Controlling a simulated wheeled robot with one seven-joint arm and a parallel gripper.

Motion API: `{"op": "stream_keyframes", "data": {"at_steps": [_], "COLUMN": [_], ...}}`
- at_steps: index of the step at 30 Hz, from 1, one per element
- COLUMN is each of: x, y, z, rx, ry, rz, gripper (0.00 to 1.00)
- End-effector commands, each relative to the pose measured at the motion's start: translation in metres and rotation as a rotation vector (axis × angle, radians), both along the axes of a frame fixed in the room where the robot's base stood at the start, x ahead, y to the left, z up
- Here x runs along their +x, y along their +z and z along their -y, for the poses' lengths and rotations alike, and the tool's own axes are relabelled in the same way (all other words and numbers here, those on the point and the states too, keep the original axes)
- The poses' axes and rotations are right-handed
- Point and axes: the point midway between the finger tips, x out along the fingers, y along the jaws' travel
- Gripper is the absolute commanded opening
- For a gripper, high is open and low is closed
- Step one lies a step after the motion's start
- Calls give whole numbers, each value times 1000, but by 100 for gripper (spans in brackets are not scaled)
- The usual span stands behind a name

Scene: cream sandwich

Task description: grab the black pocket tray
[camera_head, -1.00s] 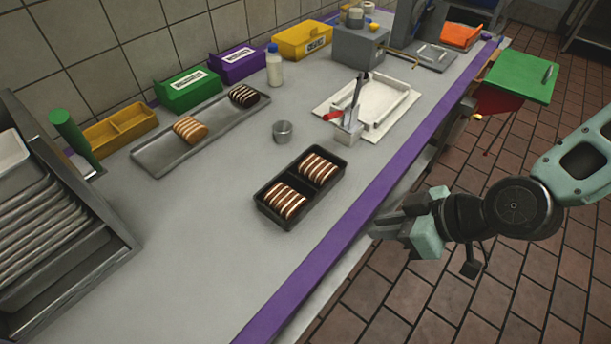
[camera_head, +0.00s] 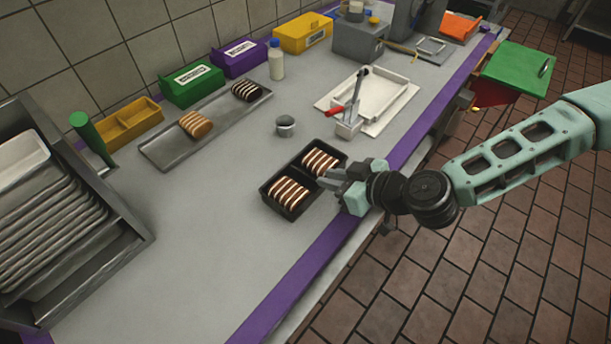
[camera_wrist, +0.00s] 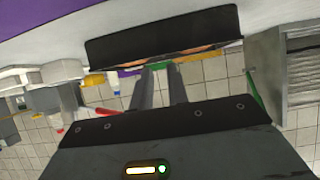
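The black pocket tray (camera_head: 274,206) lies on the grey counter near its purple front edge. Its two pockets each hold several brown-and-cream striped sandwich pieces. My gripper (camera_head: 326,179) is at the tray's near right side, with its fingers pointing at the tray's long side. In the wrist view, the tray's dark side wall (camera_wrist: 160,32) spans the top, just past my fingertips (camera_wrist: 160,70). A gap shows between the two fingers, and nothing is held. Whether the fingertips touch the tray cannot be told.
A small metal cup (camera_head: 285,126) stands behind the tray. A white tray with a red-handled tool (camera_head: 350,112) is further right. A long metal tray (camera_head: 170,152) with cookies lies at the back. A tray rack (camera_head: 110,225) stands left. The counter left of the black tray is clear.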

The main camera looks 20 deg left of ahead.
Motion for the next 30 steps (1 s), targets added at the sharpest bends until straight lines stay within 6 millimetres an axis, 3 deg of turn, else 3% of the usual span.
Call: {"op": "stream_keyframes", "data": {"at_steps": [19, 29, 30], "x": [15, 18, 18], "y": [-30, -35, -35], "z": [-48, -53, -53], "rx": [0, -1, -1], "ry": [-1, 0, 0], "rz": [-3, 0, 0], "gripper": [16, 16, 11]}}
